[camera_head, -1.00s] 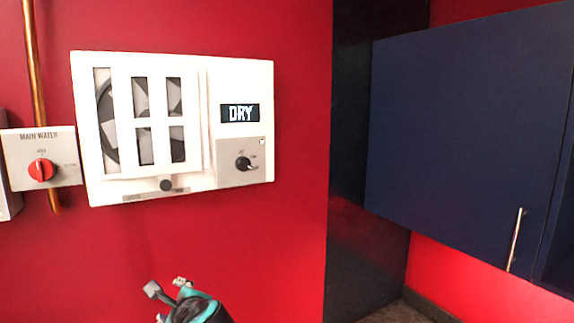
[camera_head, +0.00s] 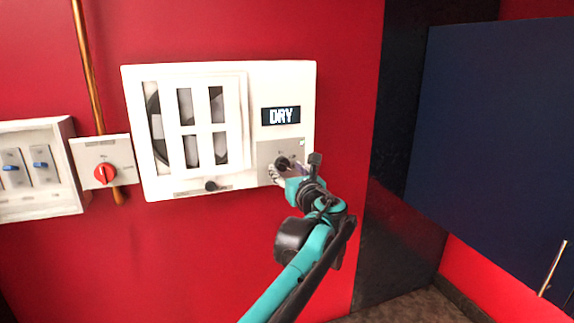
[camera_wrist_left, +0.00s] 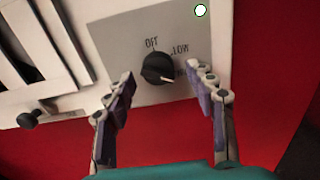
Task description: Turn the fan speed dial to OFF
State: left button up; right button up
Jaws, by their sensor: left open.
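The fan speed dial (camera_wrist_left: 158,68) is a black knob on a grey plate (camera_wrist_left: 110,38) at the lower right of a white fan unit (camera_head: 135,120). In the left wrist view, OFF is printed above the dial and LOW to its upper right. The dial's pale pointer mark aims to the lower right, away from OFF. My left gripper (camera_wrist_left: 163,95) is open, with one finger on each side below the dial, and appears not to touch it. In the head view, my left gripper (camera_head: 282,172) is in front of the plate and partly hides it. My right gripper is not in view.
A display (camera_head: 281,115) reads DRY. A small black knob (camera_head: 211,185) sits below the fan grille. To the left are a red water valve dial (camera_head: 105,174), a copper pipe (camera_head: 88,60) and a switch panel (camera_head: 62,150). A blue cabinet (camera_head: 490,120) is at the right.

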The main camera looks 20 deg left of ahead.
pick_arm(q)
jog(key=shift+w+a, duration=0.2)
jog(key=shift+w, duration=0.1)
jog(key=shift+a, duration=0.15)
jog(key=c, duration=1.1)
jog(key=shift+c, duration=0.2)
